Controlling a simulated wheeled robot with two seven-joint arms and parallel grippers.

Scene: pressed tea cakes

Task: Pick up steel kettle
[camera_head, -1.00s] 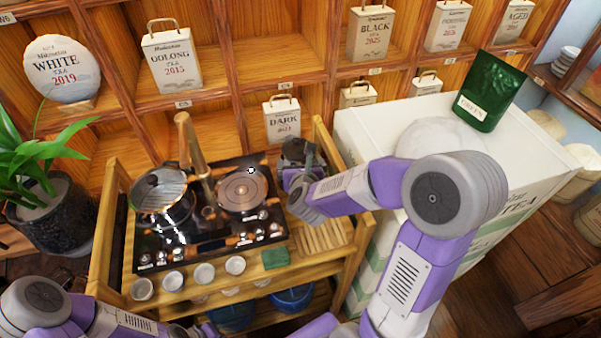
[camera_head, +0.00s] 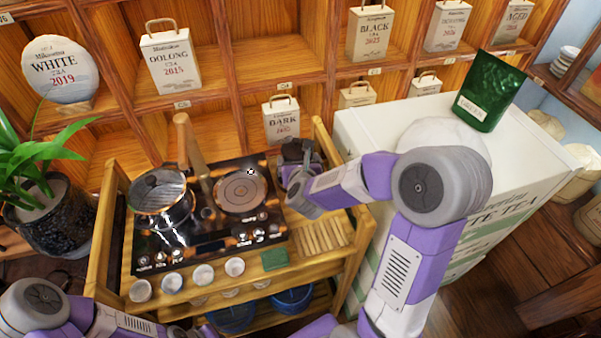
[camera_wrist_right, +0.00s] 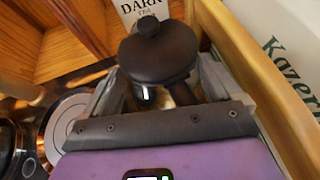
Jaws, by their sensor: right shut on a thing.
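The steel kettle (camera_head: 294,151) stands at the right back of the wooden tea cart, beside the hob. Its dark lid with a round knob (camera_wrist_right: 160,50) fills the middle of the right wrist view, with a shiny strip of body below it. My right gripper (camera_head: 300,168) is shut on the kettle, its grey fingers on either side under the lid in the wrist view (camera_wrist_right: 161,84). Most of the kettle's body is hidden by the lid and my gripper. My left arm shows at the lower left, and its gripper's jaws cannot be made out.
A black hob (camera_head: 180,258) carries a glass-lidded pot (camera_head: 160,197) and a bare round plate (camera_head: 240,190). Several small cups (camera_head: 203,274) line the cart's front. A cart post (camera_head: 321,135), a DARK tea tin (camera_head: 281,122) and a white box (camera_head: 530,165) are close to the kettle.

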